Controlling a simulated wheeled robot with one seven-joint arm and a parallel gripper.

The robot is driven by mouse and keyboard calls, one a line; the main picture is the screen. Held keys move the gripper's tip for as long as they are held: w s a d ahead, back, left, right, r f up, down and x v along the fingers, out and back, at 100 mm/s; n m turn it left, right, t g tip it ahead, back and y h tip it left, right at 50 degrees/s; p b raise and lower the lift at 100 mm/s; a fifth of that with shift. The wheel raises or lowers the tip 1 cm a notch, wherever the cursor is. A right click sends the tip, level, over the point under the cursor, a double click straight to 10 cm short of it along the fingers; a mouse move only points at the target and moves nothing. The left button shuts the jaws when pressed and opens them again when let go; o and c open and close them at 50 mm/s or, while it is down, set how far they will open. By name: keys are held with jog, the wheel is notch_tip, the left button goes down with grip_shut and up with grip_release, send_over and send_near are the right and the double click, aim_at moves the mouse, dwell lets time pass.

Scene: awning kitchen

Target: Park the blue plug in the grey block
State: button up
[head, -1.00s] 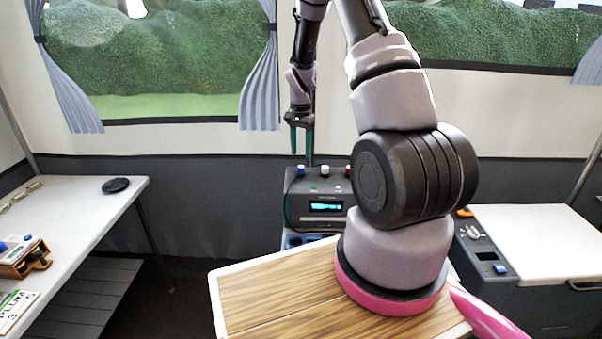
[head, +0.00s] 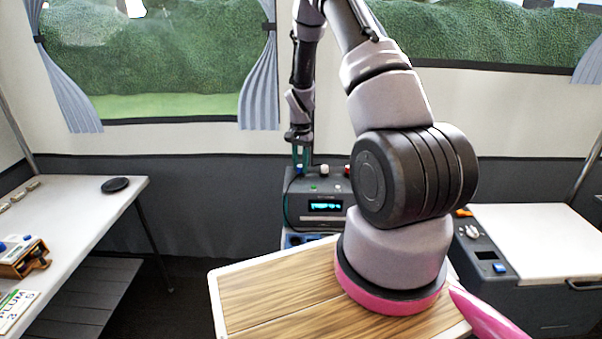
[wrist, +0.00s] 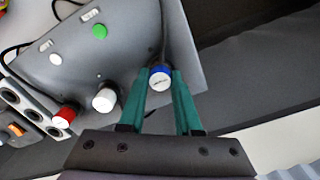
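The blue plug (wrist: 161,76), with a whitish end face, stands at the corner of a grey device's top in the wrist view. In the head view it is small (head: 299,169), below my gripper (head: 301,160). My gripper (wrist: 162,78) points down at it, with its two teal fingers apart on either side of the plug. I cannot tell whether the fingertips touch it. A dark cable runs near the plug. A grey piece with several round dark holes (wrist: 32,115) shows at the left of the wrist view. I cannot tell whether it is the grey block.
The grey device (head: 322,193) has a lit display, a white knob-like piece (wrist: 104,100), a red one (wrist: 64,117) and a green button (wrist: 99,31). A wood-topped surface (head: 270,285) is in front. A white table (head: 75,215) is at left, a white-lidded box (head: 540,235) at right.

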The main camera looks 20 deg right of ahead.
aim_at(300, 166)
grip_shut()
jog(key=shift+r, duration=0.3)
jog(key=shift+r, duration=1.45)
jog(key=shift+r, duration=0.1)
